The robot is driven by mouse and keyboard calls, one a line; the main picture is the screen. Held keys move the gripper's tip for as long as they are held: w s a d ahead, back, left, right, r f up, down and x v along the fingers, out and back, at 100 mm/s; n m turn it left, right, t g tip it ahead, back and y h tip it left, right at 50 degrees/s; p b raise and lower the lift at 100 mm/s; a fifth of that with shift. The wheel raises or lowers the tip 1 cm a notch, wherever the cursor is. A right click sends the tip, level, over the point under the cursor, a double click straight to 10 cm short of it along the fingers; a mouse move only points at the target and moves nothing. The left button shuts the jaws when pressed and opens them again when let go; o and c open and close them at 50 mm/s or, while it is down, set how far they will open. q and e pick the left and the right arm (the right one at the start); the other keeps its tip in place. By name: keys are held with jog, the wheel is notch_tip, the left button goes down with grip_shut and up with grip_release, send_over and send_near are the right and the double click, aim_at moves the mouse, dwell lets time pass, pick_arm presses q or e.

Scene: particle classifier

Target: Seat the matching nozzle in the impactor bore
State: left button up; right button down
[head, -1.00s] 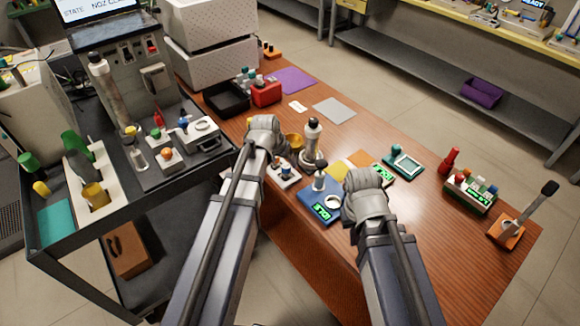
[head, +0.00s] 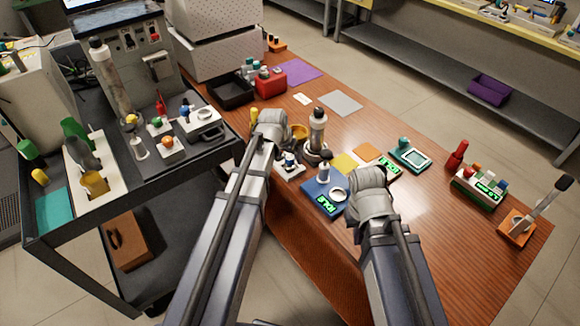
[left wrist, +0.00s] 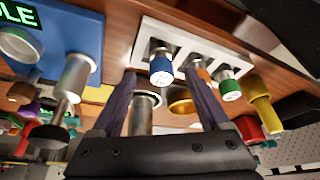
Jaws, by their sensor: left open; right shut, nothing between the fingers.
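A white rack (left wrist: 205,48) in the left wrist view holds nozzles with a blue (left wrist: 161,71), an orange (left wrist: 204,76) and a green end (left wrist: 230,90). My left gripper (left wrist: 168,78) is open and empty; its fingertips are near the rack, around the blue-ended nozzle's position in the picture. Contact cannot be told. A tall silver column with a dark top (head: 317,130) stands to the right of my left wrist in the head view; I cannot tell whether it holds the impactor bore. My right gripper's wrist (head: 370,187) is beside the blue device; its fingers are hidden.
The blue device (head: 312,199) has a lit display, a pale upright cylinder and a ring. A brass cup (head: 299,131) is behind the rack. A red container (head: 270,81) and black tray (head: 231,91) are farther back.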

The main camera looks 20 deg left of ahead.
aim_at(289, 158)
pick_arm(q)
jog(key=b+x, duration=0.2)
jog(key=x, duration=0.2)
jog(key=shift+a+b, duration=0.1)
jog(key=shift+b, duration=0.25)
pick_arm(e)
notch_tip(289, 158, down, 4)
jog(key=shift+r, duration=0.2)
pick_arm(q)
jog(key=shift+s+r, duration=0.1)
jog(key=shift+r, duration=0.05)
pick_arm(e)
jog(key=shift+r, duration=0.1)
pick_arm(q)
grip_shut()
